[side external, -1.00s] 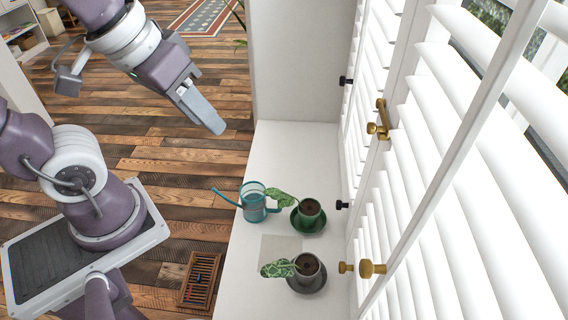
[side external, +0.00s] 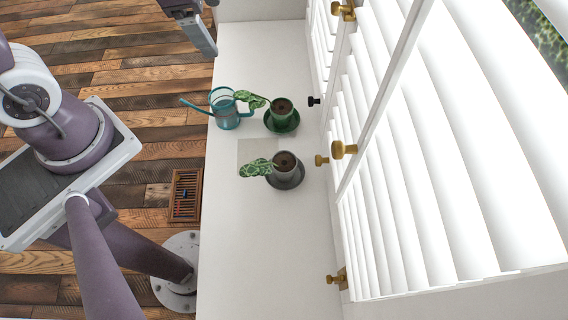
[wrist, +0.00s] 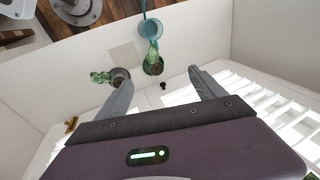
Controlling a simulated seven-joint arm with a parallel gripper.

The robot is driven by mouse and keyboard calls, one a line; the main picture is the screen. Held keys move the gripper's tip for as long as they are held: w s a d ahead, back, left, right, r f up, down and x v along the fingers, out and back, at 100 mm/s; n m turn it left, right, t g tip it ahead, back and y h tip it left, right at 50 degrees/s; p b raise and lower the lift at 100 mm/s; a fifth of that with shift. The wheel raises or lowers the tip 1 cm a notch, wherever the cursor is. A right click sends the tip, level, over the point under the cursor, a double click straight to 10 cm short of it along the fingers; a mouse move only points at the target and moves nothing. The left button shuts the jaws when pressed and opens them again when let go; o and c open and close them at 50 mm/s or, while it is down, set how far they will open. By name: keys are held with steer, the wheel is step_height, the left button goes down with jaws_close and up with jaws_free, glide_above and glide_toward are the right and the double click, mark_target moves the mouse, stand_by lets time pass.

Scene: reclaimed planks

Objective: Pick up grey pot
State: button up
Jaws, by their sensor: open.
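The grey pot (side external: 286,167) stands upright on a dark grey saucer (side external: 292,184) on the white sill. It holds dark soil and a patterned green leaf (side external: 257,168) leaning left. In the wrist view the grey pot (wrist: 121,75) shows just beyond the left fingertip, which overlaps its near side in the picture. My gripper (wrist: 160,77) is open with nothing between its fingers. In the side external view my gripper (side external: 207,50) is at the top edge, partly cut off, apart from the grey pot.
A green pot (side external: 281,109) on a green saucer stands behind the grey pot, beside a teal watering can (side external: 226,117). A flat pale square (side external: 258,151) lies near them. White shutters (side external: 400,150) with brass knobs (side external: 344,150) line the right. The sill's front is clear.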

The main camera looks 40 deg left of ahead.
steer(key=w+d+f+m+g, duration=0.1)
steer(key=w+d+f+m, duration=0.15)
steer(key=f, duration=0.35)
steer(key=w+d+f+m+g, duration=0.1)
steer(key=w+d+f+m, duration=0.15)
steer(key=f+m, duration=0.2)
steer(key=m+g+h, duration=0.2)
steer(key=m+h, duration=0.1)
steer(key=m, duration=0.3)
glide_above(285, 162)
steer(key=f, duration=1.4)
steer(key=shift+s+a+f, duration=0.3)
steer(key=shift+s+a, duration=0.05)
steer(key=shift+s, duration=0.05)
steer(key=f, duration=0.4)
steer(key=d+f, duration=0.1)
steer(key=f, duration=0.2)
steer(key=shift+d+f, duration=0.1)
jaws_close()
